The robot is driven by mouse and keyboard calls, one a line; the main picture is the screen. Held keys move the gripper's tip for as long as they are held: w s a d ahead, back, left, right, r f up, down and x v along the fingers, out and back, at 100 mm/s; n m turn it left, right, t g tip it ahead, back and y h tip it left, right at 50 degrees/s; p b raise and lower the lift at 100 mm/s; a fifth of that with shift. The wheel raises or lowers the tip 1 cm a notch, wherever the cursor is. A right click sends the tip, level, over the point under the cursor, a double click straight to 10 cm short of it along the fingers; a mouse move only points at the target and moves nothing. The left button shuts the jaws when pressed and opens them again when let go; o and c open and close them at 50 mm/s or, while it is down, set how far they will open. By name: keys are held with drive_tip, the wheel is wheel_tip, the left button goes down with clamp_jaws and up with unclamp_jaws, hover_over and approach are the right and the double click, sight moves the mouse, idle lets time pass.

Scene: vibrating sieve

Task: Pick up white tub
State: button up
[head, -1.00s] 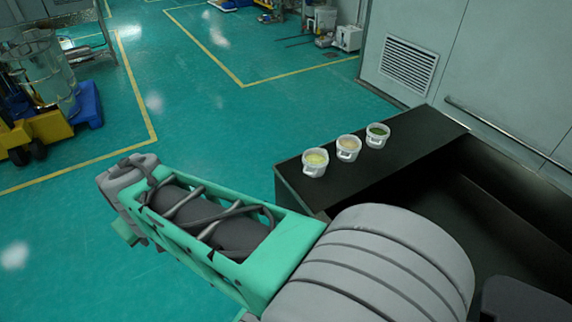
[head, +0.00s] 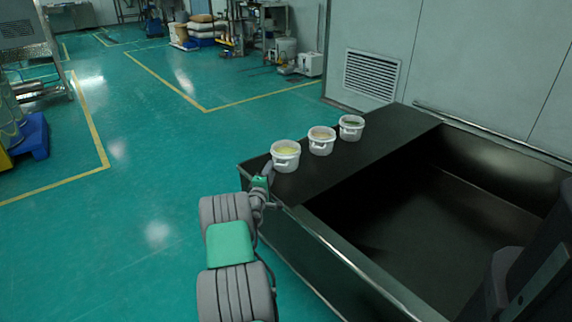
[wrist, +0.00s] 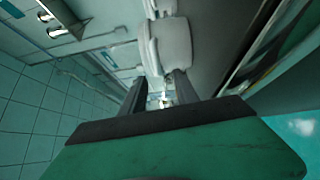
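Three white tubs stand upright in a row on a dark ledge (head: 378,143). The nearest tub (head: 286,157) holds something pale yellow, the middle tub (head: 321,142) something tan, and the far tub (head: 351,128) something dark green. My gripper (head: 268,171) is at the near tub's left front side, by the ledge's corner. In the wrist view, my gripper (wrist: 160,78) has its two dark fingers apart, with a gap between them. A white tub (wrist: 173,45) shows sideways just beyond the fingertips. Whether a finger touches it cannot be told.
A deep dark basin (head: 440,205) with a raised metal rim lies right of the ledge. A pale wall with a vent (head: 371,75) and a rail stands behind. Open green floor (head: 150,180) lies to the left. Further tubs are close beside the nearest one.

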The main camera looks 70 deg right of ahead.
sight(286, 156)
drive_tip(key=d, duration=0.1)
drive_tip(key=d+b, duration=0.1)
drive_tip(key=d, duration=0.1)
drive_tip(key=d+b, duration=0.1)
drive_tip(key=d, duration=0.1)
drive_tip(key=shift+w, duration=0.25)
drive_tip(key=shift+r, duration=0.2)
drive_tip(key=shift+c, duration=0.5)
clamp_jaws()
drive_tip(key=shift+w+r, duration=0.1)
drive_tip(key=shift+r, duration=0.05)
idle(0.3)
